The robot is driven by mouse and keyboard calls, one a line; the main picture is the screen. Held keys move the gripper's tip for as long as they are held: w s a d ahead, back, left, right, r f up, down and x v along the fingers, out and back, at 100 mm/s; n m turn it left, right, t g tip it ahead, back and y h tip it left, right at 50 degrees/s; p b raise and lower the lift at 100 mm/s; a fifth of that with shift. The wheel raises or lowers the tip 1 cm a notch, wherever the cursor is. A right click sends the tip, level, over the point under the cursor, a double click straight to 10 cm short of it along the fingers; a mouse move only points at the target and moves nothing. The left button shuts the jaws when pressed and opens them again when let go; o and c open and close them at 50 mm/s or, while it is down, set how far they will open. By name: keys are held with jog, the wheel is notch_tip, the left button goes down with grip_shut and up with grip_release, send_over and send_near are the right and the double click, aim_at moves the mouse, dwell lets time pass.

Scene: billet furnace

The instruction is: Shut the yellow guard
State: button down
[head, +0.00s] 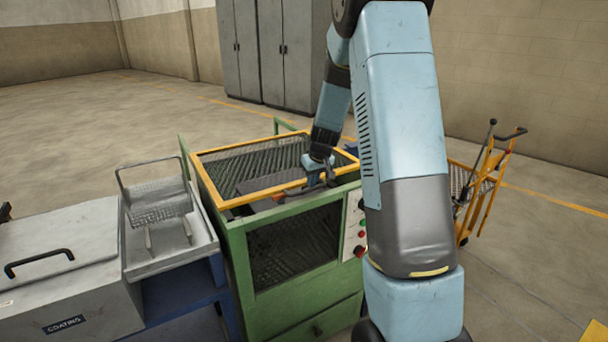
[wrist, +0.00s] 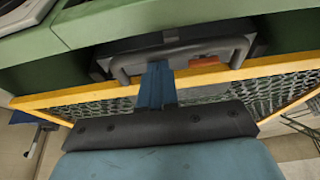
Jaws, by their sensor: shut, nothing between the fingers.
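The yellow guard (head: 206,184) is a yellow-framed mesh panel over the top of the green machine (head: 238,240). It lies nearly flat; I cannot tell whether its front edge rests fully on the machine. In the wrist view its yellow edge bar (wrist: 60,98) crosses the picture. A dark grey handle (wrist: 120,72) is at the front edge of the machine top. My gripper (head: 315,180) is shut and empty, pointing down at the handle. In the wrist view its blue fingers (wrist: 157,82) overlap the handle; contact is unclear.
A grey bench unit with a wire basket (head: 158,213) and a lidded coating box (head: 70,235) stands at the left. Control buttons (head: 361,235) are on the machine's front right. A yellow trolley (head: 488,185) stands at the right, and grey cabinets (head: 270,50) behind. Floor at the back left is clear.

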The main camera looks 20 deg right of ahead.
jog(key=s, duration=0.3)
jog(key=s+d, duration=0.1)
jog(key=s, duration=0.5)
jog(key=shift+d+f, duration=0.15)
jog(key=shift+d, duration=0.25)
jog(key=w+a+v, duration=0.1)
jog(key=v, duration=1)
jog(key=s+a+r, duration=0.7)
jog(key=s+r, duration=0.2)
jog(key=s, duration=0.3)
jog(key=s+a+r+m, duration=0.1)
jog(key=s+r, duration=0.1)
jog(key=s, duration=0.5)
jog(key=s+a+r+m+t, duration=0.1)
jog(key=s+a+r, duration=0.1)
jog(key=s, duration=0.6)
jog(key=shift+a+t+h, duration=0.3)
jog(key=shift+a+h, duration=0.05)
jog(key=shift+h, duration=0.05)
